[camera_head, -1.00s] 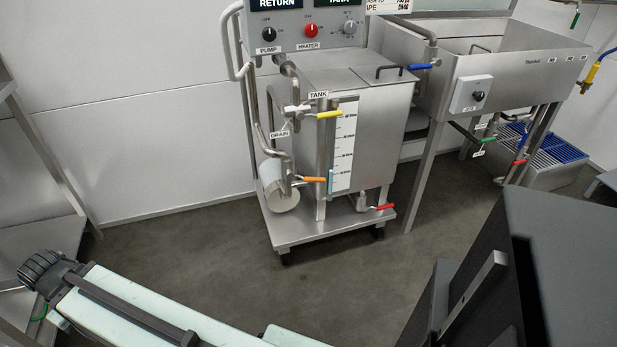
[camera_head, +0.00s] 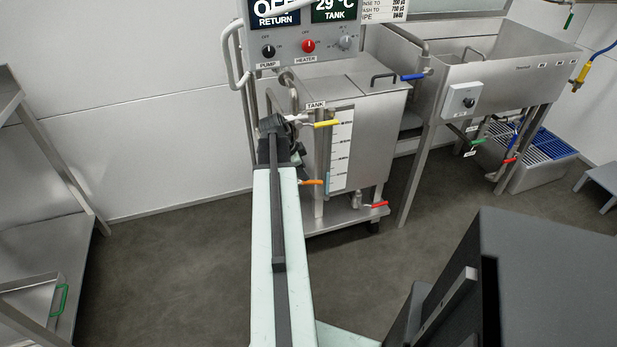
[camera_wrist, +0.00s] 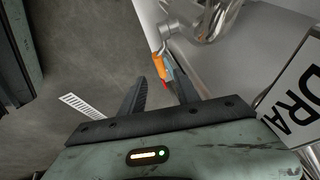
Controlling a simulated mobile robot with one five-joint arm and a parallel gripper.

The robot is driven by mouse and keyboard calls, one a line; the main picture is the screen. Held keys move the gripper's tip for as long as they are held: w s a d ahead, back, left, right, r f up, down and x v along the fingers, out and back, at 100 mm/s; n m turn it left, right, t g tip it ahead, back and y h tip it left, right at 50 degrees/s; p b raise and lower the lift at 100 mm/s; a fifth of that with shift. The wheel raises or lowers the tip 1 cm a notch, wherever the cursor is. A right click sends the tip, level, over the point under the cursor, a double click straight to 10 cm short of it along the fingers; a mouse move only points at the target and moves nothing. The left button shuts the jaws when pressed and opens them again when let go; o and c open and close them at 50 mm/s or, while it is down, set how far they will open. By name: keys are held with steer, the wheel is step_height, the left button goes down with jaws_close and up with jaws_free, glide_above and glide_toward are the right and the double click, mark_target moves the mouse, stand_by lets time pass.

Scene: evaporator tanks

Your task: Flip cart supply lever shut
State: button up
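The steel tank cart has a yellow lever (camera_head: 327,123) beside the TANK label, pointing right. Below it are an orange lever (camera_head: 312,182) and, at the cart's base, a red lever (camera_head: 380,204). I cannot read a supply label on any of them. My gripper (camera_wrist: 160,73) is open and empty. In the head view my arm end covers the pipes left of the yellow lever, and its fingers are not distinguishable. In the wrist view the orange lever (camera_wrist: 159,67) lies ahead between the fingers, apart from them, with the red lever (camera_wrist: 168,86) beyond.
The DRAIN label (camera_wrist: 292,108) is close at right in the wrist view. A control panel (camera_head: 305,45) tops the cart. A sink with a blue lever (camera_head: 412,77) stands right. A dark cabinet (camera_head: 545,270) fills the lower right. Floor left of my arm is clear.

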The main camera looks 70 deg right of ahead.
mark_target(310, 181)
steer(key=b+x, duration=0.6)
steer(key=x, duration=0.1)
steer(key=shift+w+f+b, duration=0.1)
steer(key=shift+f+b, duration=0.15)
steer(key=shift+b, duration=0.15)
steer(key=shift+d+f+b, duration=0.15)
steer(key=shift+f+b, duration=0.1)
steer(key=shift+b, duration=0.05)
steer(key=shift+r, duration=0.1)
jaws_close()
stand_by(0.7)
